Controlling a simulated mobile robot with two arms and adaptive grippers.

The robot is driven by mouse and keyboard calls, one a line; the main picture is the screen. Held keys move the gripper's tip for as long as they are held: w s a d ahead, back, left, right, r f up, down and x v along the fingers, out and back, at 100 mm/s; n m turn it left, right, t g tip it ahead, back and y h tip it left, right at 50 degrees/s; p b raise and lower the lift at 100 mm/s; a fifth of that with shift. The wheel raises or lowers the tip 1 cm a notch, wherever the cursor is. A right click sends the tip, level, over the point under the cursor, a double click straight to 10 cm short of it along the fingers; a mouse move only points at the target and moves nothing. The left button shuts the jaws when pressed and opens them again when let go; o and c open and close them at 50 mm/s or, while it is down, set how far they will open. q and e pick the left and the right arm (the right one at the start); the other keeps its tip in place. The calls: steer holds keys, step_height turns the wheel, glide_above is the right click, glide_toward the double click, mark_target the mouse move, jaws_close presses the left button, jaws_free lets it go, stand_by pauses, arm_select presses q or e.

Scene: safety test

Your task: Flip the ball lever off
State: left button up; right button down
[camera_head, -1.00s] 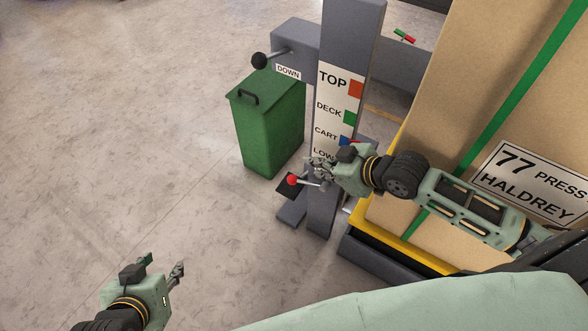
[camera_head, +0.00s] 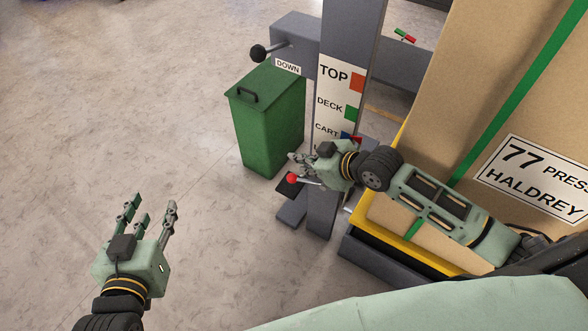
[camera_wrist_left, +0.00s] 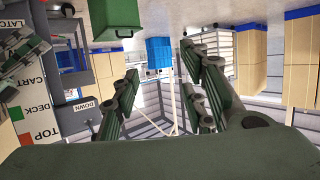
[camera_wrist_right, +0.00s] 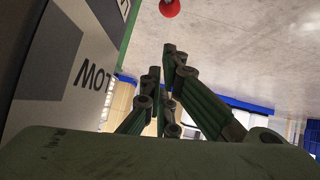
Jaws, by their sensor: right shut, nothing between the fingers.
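A red ball lever (camera_head: 293,179) sticks out to the left low on the grey post; its ball also shows at the top of the right wrist view (camera_wrist_right: 169,8). A black ball lever (camera_head: 258,53) sticks out from the grey arm with the DOWN label (camera_head: 288,68). My right gripper (camera_head: 300,159) is shut and empty, just above the red ball and beside the post, apparently apart from the ball. My left gripper (camera_head: 149,205) is open and empty over bare floor at the lower left.
The grey post (camera_head: 350,30) carries a label strip reading TOP, DECK and CART; my right gripper covers its lower part. A green bin (camera_head: 268,120) stands behind and left of it. A large cardboard box (camera_head: 480,75) on a yellow-edged base is at right. The floor at left is clear.

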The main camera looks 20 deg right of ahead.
mark_target(294, 178)
steer(key=b+x, duration=0.1)
steer(key=x, duration=0.3)
steer(key=shift+f+b, duration=0.25)
steer(key=shift+b, duration=0.05)
steer(key=f, duration=0.1)
steer(key=f+b, duration=0.1)
steer(key=f, duration=0.1)
steer(key=shift+w+d, duration=0.1)
steer(key=shift+w, duration=0.2)
arm_select(q)
step_height(294, 178, up, 16)
steer(key=d+t+h, duration=0.2)
steer(key=t+h, duration=0.1)
steer(key=t, duration=0.6)
steer(key=shift+s+r+b, duration=0.15)
steer(key=shift+s+b, duration=0.05)
steer(key=shift+b, duration=0.1)
arm_select(e)
steer(key=shift+f, duration=0.1)
arm_select(q)
steer(key=shift+w, duration=0.1)
